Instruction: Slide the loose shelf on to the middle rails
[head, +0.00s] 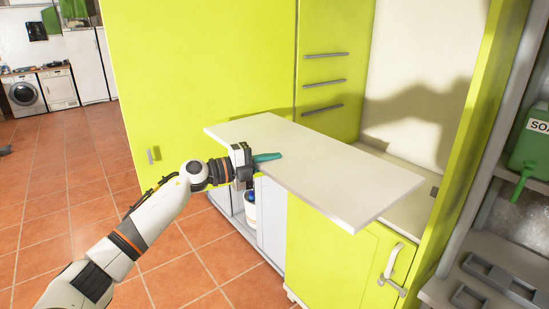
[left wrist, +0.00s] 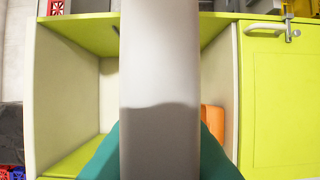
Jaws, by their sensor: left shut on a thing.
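The loose shelf (head: 320,170) is a long pale board, held out in front of the open niche of the lime-green cabinet and above its counter. My left gripper (head: 262,158), with teal fingers, is shut on the shelf's front edge, left of its middle. In the left wrist view the shelf (left wrist: 160,70) runs down the centre between the teal fingers (left wrist: 160,160). The niche's left wall bears three dark rails; the middle rail (head: 324,84) is bare. Rails on the right wall are hidden. My right gripper is not in view.
A lime-green door (head: 385,258) with a handle is below the shelf's right end. A blue-white bottle (head: 250,212) stands in the open lower compartment. The niche's right side panel (head: 475,110) is close to the shelf's right end.

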